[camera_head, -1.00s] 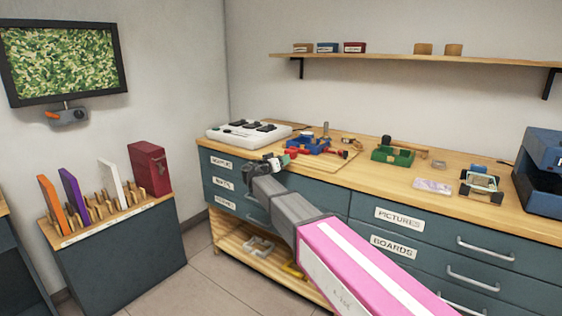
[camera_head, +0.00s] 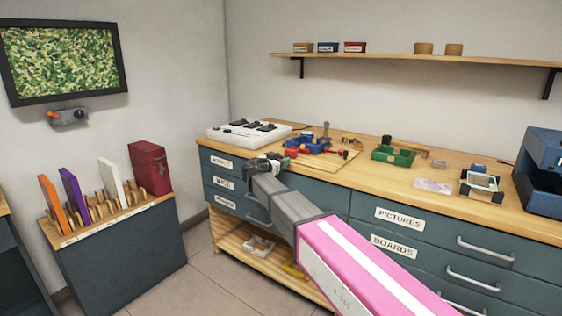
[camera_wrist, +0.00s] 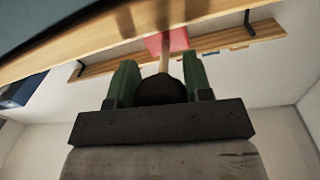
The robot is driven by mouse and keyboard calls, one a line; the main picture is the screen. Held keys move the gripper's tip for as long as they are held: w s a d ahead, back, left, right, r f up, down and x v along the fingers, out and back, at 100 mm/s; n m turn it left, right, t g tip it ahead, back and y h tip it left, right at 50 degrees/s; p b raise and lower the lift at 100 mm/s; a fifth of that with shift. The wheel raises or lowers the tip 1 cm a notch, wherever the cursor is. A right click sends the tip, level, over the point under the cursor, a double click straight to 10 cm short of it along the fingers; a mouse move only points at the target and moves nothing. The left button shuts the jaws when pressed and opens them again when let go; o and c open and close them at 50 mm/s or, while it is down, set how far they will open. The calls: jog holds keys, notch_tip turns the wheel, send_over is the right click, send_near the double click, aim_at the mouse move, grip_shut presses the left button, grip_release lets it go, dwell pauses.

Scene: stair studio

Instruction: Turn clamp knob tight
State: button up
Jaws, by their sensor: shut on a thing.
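The clamp shows as a red piece (camera_head: 302,153) at the front edge of the workbench, beside a blue part. In the wrist view a red block (camera_wrist: 172,40) shows beyond my gripper, with a tan rod running from it toward a dark round knob (camera_wrist: 160,90). My gripper (camera_wrist: 161,85) has green fingers on both sides of this knob and is shut on it. In the head view my gripper (camera_head: 284,161) is at the bench's front edge, next to the red piece. The arm hides part of the edge, and the knob cannot be made out there.
A blue machine (camera_head: 545,165) stands at far right. Labelled drawers (camera_head: 400,214) lie below. A rack (camera_head: 110,220) stands at left.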

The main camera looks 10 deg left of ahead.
jog(key=o, duration=0.9)
jog(key=v, duration=1)
jog(key=shift+s+a, duration=0.2)
jog(key=shift+s, duration=0.15)
